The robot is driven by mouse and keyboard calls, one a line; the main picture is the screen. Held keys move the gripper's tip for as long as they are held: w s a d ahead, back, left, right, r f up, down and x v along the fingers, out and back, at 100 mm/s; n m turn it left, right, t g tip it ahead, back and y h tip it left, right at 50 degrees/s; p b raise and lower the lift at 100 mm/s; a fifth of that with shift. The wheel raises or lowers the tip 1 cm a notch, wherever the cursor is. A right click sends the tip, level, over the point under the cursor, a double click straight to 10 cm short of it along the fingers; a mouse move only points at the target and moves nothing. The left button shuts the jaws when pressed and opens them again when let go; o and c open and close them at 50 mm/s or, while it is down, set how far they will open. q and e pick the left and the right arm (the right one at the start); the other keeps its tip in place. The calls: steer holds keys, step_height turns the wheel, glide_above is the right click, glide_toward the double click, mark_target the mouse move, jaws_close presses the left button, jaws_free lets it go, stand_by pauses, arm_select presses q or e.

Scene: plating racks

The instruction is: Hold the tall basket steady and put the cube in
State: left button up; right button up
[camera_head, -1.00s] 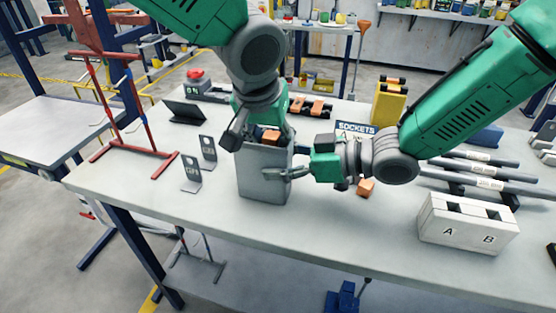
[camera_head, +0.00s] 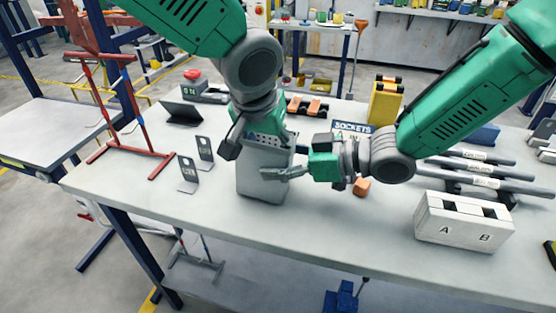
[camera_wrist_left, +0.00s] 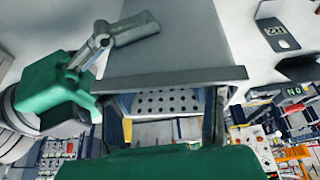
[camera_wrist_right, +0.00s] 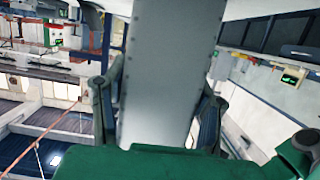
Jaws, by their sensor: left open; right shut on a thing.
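The tall grey basket (camera_head: 262,182) stands upright near the front of the table. My right gripper (camera_head: 282,172) is shut on its right wall. The right wrist view shows the grey wall (camera_wrist_right: 160,80) between the fingers. My left gripper (camera_head: 258,146) points down at the basket's mouth, open, with no cube between its fingers. The left wrist view shows the basket's rim (camera_wrist_left: 170,79) and a perforated grey surface. The basket's floor and any cube inside are hidden. An orange cube (camera_head: 361,187) lies on the table right of my right gripper.
A white A/B block (camera_head: 464,222) and grey bars (camera_head: 475,172) are at the right. Two small grey stands (camera_head: 188,174) and a red frame (camera_head: 133,165) are left of the basket. A yellow holder (camera_head: 386,101) stands behind.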

arm_select(q)
steer(key=v, duration=1.1)
steer(key=shift+r, duration=0.3)
arm_select(e)
steer(key=o, duration=1.4)
steer(key=shift+c, duration=0.2)
